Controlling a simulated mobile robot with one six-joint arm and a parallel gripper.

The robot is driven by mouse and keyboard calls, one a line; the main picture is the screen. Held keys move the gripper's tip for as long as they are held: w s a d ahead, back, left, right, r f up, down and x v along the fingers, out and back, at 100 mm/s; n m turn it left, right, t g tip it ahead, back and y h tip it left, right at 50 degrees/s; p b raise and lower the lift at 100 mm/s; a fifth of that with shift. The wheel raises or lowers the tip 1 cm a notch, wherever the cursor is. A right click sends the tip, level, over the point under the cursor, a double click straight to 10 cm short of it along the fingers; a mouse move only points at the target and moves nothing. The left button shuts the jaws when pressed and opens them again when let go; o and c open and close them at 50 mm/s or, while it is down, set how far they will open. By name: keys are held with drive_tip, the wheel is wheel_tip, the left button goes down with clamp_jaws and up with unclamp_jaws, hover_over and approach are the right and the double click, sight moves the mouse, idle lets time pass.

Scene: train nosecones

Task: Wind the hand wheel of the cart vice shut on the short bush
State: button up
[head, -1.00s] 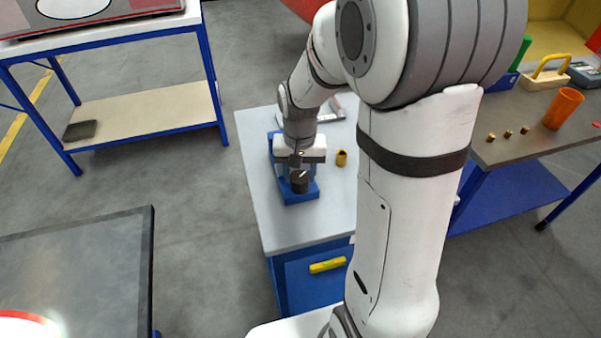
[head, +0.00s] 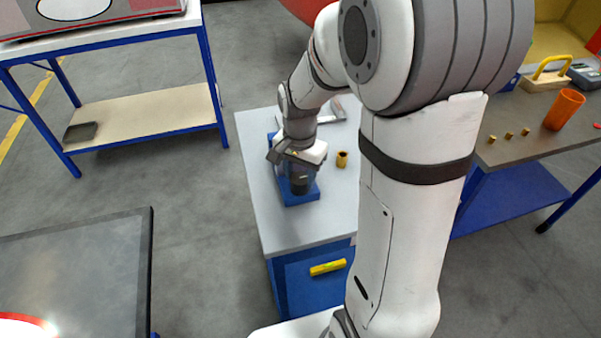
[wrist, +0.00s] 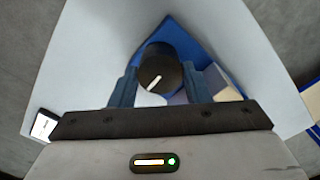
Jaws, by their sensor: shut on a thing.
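The blue cart vice (head: 301,197) sits on the light grey top of the cart (head: 262,195). Its black hand wheel (wrist: 158,62) carries a white line that slants in the wrist view; in the head view the wheel (head: 299,186) is partly covered by my gripper (head: 297,172). My gripper points down from above, its two blue-grey fingers on either side of the wheel and shut on it. A small brass bush (head: 342,158) stands on the cart top, right of the vice. I cannot see whether a bush sits between the vice jaws.
A grey bench (head: 545,135) at right holds several small brass pieces, an orange cup (head: 564,109) and a yellow-handled block (head: 548,76). A blue-framed table (head: 140,112) stands at left, a dark-topped table (head: 75,270) at front left. Floor between them is clear.

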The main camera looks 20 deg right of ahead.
sight(300, 177)
drive_tip(key=shift+w+r, duration=0.1)
drive_tip(key=shift+w, duration=0.05)
drive_tip(key=o, duration=0.7)
wheel_tip(300, 177, up, 8)
drive_tip(key=shift+f, duration=0.15)
